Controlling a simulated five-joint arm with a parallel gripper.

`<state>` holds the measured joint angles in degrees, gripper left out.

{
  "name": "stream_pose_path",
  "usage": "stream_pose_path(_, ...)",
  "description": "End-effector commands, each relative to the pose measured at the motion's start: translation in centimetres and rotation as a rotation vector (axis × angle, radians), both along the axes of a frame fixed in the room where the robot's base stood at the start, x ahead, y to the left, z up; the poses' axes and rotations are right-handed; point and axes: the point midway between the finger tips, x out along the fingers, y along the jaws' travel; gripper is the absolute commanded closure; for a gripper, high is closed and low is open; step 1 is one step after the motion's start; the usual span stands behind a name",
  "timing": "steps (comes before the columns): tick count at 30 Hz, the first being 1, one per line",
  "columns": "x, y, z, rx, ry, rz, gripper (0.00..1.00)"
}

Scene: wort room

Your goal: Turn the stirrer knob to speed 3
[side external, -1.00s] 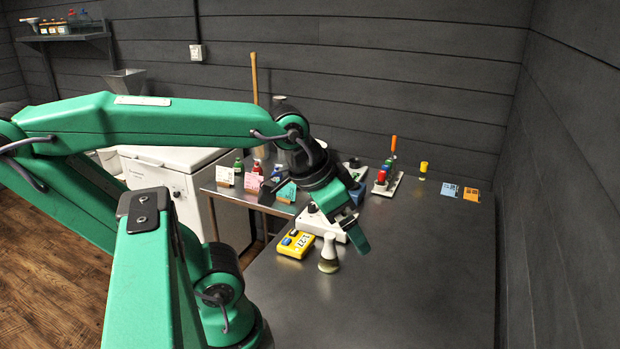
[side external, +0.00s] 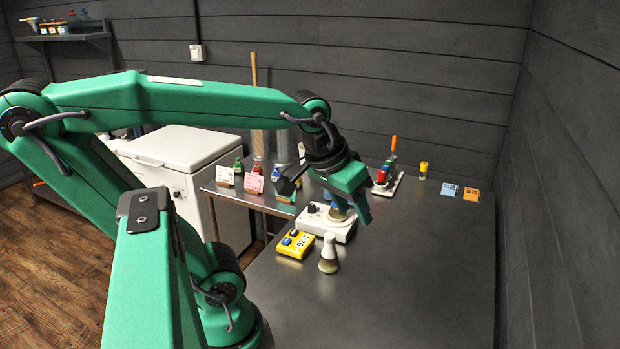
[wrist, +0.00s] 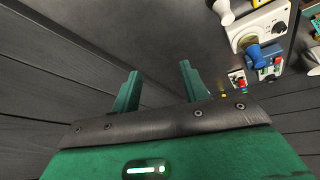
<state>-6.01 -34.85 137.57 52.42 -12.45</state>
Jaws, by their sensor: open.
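The stirrer is a white box (side external: 331,229) on the steel bench in the side view, with a dark knob (side external: 312,209) near its left end. Something beige stands on it, partly hidden by my gripper. In the wrist view the stirrer (wrist: 241,33) is at the upper right, with a dark round knob (wrist: 279,28) on its face. My gripper (side external: 358,208) is over the stirrer's right part in the side view, to the right of the knob. In the wrist view its two green fingers (wrist: 160,86) are apart with nothing between them.
A red-topped device (side external: 383,180) and a yellow-capped vial (side external: 423,169) are behind, to the right. Bottles with cards stand at the back left. The bench's front right is clear.

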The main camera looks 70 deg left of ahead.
Motion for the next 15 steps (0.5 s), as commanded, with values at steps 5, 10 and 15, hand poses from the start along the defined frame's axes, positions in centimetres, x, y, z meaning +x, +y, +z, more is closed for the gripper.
stream_pose_path(5, 2.5, 3.1, 0.1, -0.086, 0.044, 0.282, 0.56)
stream_pose_path(10, 4.6, 6.6, -0.1, -0.165, 0.077, 0.560, 0.56)
stream_pose_path(15, 6.3, 10.5, -0.9, -0.240, 0.103, 0.842, 0.56)
